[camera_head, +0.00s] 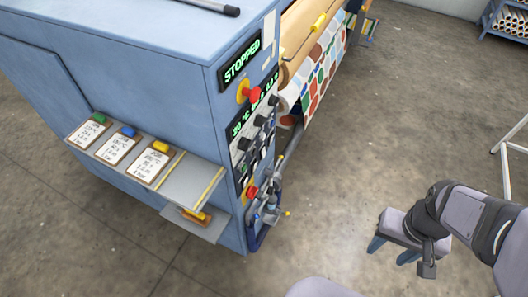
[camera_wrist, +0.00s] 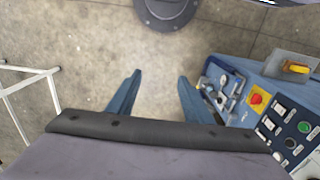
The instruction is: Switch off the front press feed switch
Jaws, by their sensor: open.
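The blue calender press (camera_head: 160,60) stands at the left in the head view, its control panel (camera_head: 243,158) on the narrow end face. The panel carries dark knobs and switches and also shows at the right edge of the wrist view (camera_wrist: 290,128). The labels are too small to read, so I cannot tell which one is the front press feed switch or how it is set. My gripper (camera_head: 391,250) is open and empty, over the floor to the right of the press. Its two blue fingers (camera_wrist: 159,76) point at bare floor, well apart from the panel.
A display (camera_head: 241,61) reads STOPPED. Red emergency buttons on yellow sit above (camera_head: 252,95) and below (camera_head: 252,192) the switches. Tools hang in a blue holder (camera_head: 262,215) at the press corner. A shelf (camera_head: 190,180) holds clipboards. A white frame (camera_head: 508,150) stands right.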

